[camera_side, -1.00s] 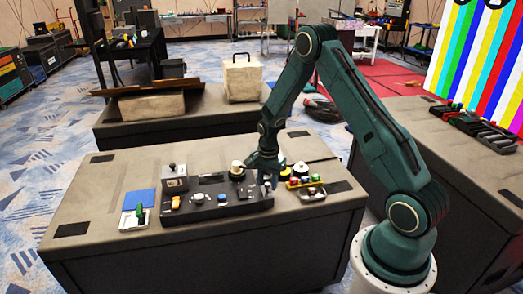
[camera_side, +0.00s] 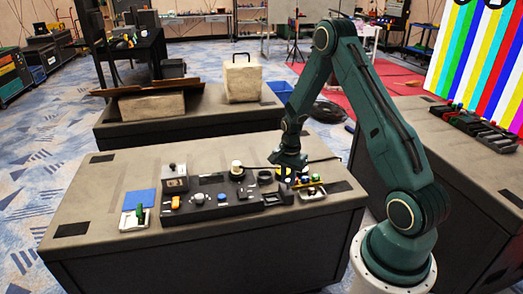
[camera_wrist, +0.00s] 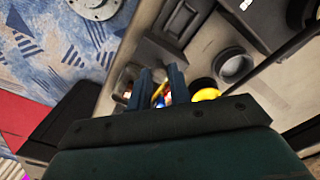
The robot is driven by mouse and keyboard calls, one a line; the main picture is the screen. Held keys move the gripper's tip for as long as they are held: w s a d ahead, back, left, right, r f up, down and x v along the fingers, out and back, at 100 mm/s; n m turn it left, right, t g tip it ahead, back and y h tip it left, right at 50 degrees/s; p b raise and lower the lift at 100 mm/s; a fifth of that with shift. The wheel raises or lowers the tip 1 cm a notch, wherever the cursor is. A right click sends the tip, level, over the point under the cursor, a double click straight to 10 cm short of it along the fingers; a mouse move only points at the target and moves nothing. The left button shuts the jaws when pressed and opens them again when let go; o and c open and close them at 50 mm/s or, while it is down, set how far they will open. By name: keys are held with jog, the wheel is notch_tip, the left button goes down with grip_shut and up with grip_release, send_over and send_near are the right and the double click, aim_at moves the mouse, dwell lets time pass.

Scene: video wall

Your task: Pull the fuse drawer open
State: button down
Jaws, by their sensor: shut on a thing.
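The fuse drawer (camera_side: 273,199) sticks out from the right end of the dark control panel (camera_side: 235,208) in the side view, with its open top showing. In the wrist view the drawer (camera_wrist: 183,22) shows as a dark tray, with a dark block at its near end by my fingertips. My gripper (camera_side: 287,178) is low at the drawer's outer end, pointing down. In the wrist view my gripper's two fingers (camera_wrist: 160,76) stand close together, shut on the fuse drawer at its outer end. The exact grip is hidden by the fingers.
A tray of coloured parts (camera_side: 311,190) stands close to the right of my gripper. A dark ring (camera_wrist: 232,66) and a yellow item (camera_wrist: 205,95) lie beside the fingers. A blue pad (camera_side: 139,198) lies at the left. The table's front strip is clear.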

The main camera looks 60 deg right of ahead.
jog(key=c, duration=1.3)
grip_release()
jog(key=shift+r, duration=0.1)
notch_tip(320, 180, up, 14)
jog(key=shift+a, duration=0.1)
